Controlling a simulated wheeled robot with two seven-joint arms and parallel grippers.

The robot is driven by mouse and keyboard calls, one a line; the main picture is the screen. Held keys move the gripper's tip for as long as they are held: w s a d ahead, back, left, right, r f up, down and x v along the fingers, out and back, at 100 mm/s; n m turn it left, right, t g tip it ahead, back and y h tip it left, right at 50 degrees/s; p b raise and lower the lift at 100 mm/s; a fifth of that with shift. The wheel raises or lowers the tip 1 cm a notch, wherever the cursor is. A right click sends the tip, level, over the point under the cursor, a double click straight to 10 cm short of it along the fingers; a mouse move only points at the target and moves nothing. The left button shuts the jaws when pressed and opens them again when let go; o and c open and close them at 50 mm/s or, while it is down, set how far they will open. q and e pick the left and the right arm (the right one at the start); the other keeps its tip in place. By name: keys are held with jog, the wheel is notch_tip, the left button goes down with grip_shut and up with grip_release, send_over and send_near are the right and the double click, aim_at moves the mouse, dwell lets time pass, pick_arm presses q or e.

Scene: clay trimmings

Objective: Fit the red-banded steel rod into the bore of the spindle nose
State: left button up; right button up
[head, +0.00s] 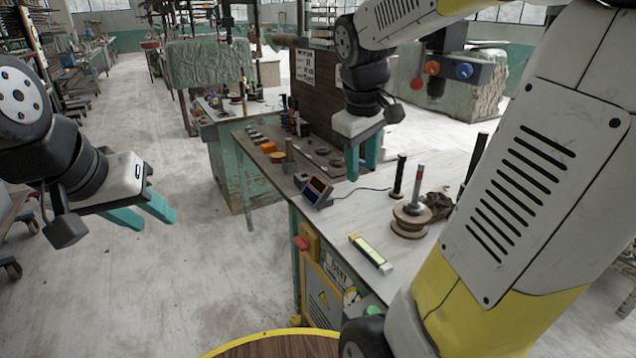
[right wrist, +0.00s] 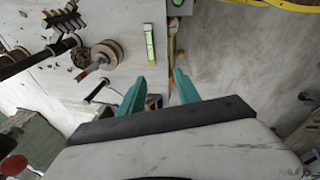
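The red-banded steel rod (head: 419,182) stands upright in a round wooden spool-like holder (head: 408,229) on the pale bench. In the right wrist view the rod (right wrist: 88,72) and its holder (right wrist: 107,55) lie left of the fingers. My right gripper (head: 362,158) is open and empty above the bench's left part, left of the rod and apart from it; its fingers (right wrist: 160,85) show spread in the wrist view. My left gripper (head: 142,211) is open and empty over the floor at far left. A dark machine head (head: 455,70) behind may carry the spindle nose; I cannot make out its bore.
A black upright cylinder (head: 398,178) stands close left of the rod. A small display (head: 317,191) and a yellow-green bar (head: 371,254) lie near the bench's left edge. Dark clumps sit right of the holder. A dark panel (head: 318,85) rises behind small parts.

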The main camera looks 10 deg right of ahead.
jog(key=s+a+r+m+t+y, duration=0.1)
jog(key=s+a+m+t+y, duration=0.2)
jog(key=s+a, duration=0.6)
jog(key=shift+s+m+t+y, duration=0.35)
jog(key=shift+s+m, duration=0.2)
jog(key=shift+m, duration=0.25)
